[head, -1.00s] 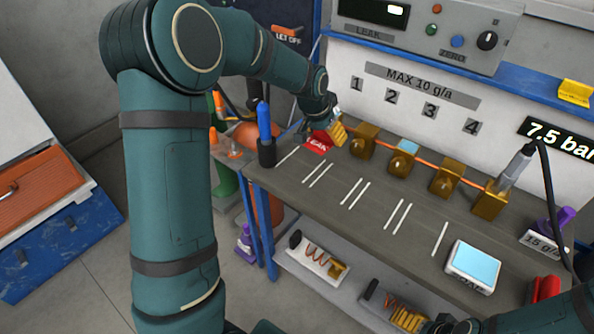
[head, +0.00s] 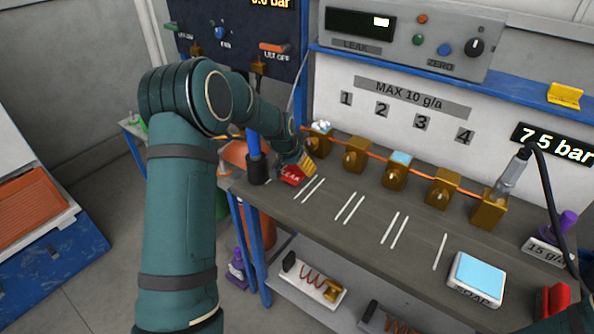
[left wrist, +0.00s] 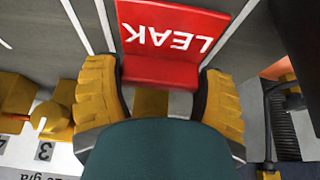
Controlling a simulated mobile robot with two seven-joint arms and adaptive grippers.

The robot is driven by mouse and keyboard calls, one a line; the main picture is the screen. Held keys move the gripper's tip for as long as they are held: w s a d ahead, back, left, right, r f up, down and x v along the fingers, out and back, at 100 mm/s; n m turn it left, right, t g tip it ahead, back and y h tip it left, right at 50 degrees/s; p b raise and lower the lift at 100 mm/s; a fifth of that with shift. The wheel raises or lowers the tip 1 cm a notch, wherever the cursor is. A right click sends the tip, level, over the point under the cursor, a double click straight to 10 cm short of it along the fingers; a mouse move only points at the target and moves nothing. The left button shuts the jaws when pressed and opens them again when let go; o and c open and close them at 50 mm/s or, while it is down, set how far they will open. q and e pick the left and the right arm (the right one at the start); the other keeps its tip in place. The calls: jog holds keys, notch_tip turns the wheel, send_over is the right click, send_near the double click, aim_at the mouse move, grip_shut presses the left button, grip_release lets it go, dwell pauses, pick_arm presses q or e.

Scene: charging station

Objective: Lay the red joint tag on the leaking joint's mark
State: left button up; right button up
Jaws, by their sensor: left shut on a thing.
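The red joint tag (head: 291,176), lettered LEAK, is in my left gripper (head: 305,166) at the left end of the bench top. In the left wrist view the tag (left wrist: 172,45) sits between the two yellow finger pads of the gripper (left wrist: 160,85). White lines (left wrist: 104,22) run on the bench on both sides of it. I cannot tell whether the tag touches the bench. Brass joints stand along an orange pipe; the leftmost joint (head: 319,142) has white foam on top. My right gripper is out of view.
A soap pad (head: 477,279) lies at the bench's right front. A probe with a cable (head: 512,175) stands at the right joint.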

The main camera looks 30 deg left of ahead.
aim_at(291, 176)
pick_arm(q)
jog(key=shift+f, duration=0.65)
jog(key=shift+f, duration=0.1)
jog(key=o, duration=0.9)
jog(key=shift+r, duration=0.45)
jog(key=p+v, duration=0.1)
jog(key=v, duration=0.6)
